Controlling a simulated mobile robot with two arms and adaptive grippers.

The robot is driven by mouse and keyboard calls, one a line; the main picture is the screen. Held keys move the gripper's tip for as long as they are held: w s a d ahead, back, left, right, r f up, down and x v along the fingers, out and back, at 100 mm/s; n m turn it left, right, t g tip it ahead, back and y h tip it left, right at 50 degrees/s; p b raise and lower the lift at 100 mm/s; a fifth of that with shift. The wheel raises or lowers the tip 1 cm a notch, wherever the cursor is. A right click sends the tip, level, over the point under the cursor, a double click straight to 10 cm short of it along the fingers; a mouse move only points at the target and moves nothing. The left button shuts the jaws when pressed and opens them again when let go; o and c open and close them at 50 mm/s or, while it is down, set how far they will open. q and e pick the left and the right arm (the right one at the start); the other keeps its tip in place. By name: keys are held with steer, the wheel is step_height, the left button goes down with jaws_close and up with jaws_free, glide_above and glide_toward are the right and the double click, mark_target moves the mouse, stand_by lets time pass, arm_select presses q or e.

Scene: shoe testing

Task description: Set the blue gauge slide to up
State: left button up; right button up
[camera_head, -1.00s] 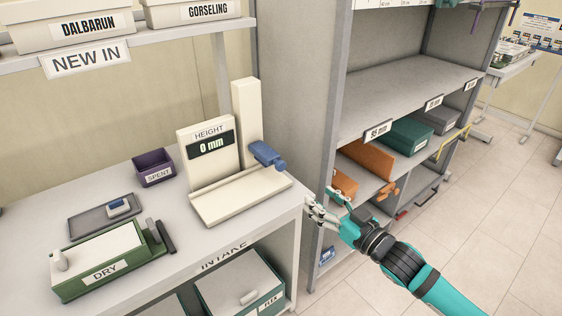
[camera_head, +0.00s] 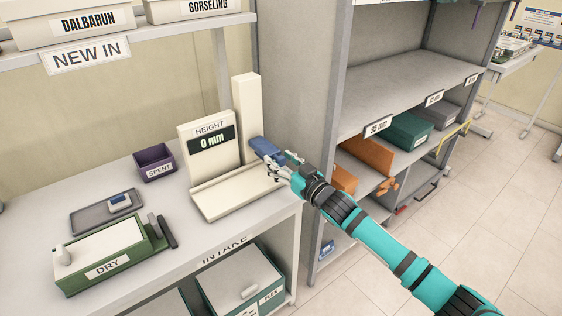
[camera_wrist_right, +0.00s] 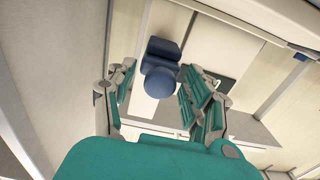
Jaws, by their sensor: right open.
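The blue gauge slide (camera_head: 265,148) sits low on the cream upright post of the height gauge (camera_head: 247,105). The gauge display (camera_head: 211,142) reads 0 mm. My right gripper (camera_head: 279,166) is at the slide's front right end. In the right wrist view, the slide's rounded blue knob (camera_wrist_right: 161,82) shows between the open fingers (camera_wrist_right: 158,100), with a visible gap to the fingers on the right. Whether any finger touches it cannot be told. My left gripper is not in view.
On the table (camera_head: 180,236) are a purple SPENT bin (camera_head: 154,162), a grey tray (camera_head: 86,222) and a green DRY box (camera_head: 108,259). A shelf unit (camera_head: 345,90) stands right of the table.

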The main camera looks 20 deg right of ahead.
jaws_close()
stand_by(0.4)
